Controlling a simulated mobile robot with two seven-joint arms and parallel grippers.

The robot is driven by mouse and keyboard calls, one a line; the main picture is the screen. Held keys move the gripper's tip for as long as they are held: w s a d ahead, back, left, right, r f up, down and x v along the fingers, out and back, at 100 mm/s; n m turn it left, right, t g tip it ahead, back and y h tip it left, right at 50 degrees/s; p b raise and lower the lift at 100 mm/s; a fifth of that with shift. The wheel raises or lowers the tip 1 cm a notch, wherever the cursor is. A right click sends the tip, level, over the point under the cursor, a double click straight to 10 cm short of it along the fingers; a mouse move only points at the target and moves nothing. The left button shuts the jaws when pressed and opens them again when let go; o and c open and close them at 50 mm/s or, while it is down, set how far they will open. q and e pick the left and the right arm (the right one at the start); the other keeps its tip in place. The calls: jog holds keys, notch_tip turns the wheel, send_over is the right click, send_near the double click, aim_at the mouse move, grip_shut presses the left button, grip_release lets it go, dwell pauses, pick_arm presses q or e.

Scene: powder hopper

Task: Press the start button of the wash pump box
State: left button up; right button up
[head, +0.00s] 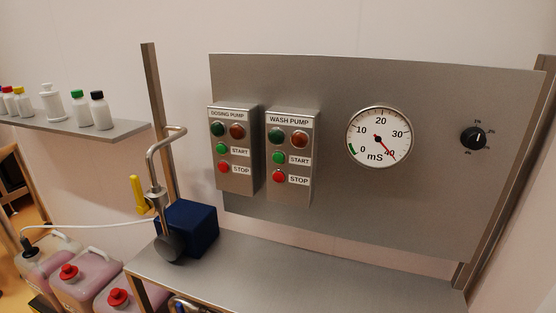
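The wash pump box (302,187) is a grey box on the metal panel, labelled WASH PUMP. Its green start button (278,158) sits left of the START label, above the red stop button (279,176). Above them are a dark green lamp (276,136) and a dark red lamp (299,139). The dosing pump box (240,183) is mounted just to its left with the same layout. Neither of my grippers shows in the head view.
A dial gauge (379,136) marked mS and a black knob (473,139) are right of the boxes. A bent metal pipe with a yellow handle (138,194) and a blue block (189,226) stand below left. The metal table (330,282) is mostly clear. Canisters (88,281) stand lower left.

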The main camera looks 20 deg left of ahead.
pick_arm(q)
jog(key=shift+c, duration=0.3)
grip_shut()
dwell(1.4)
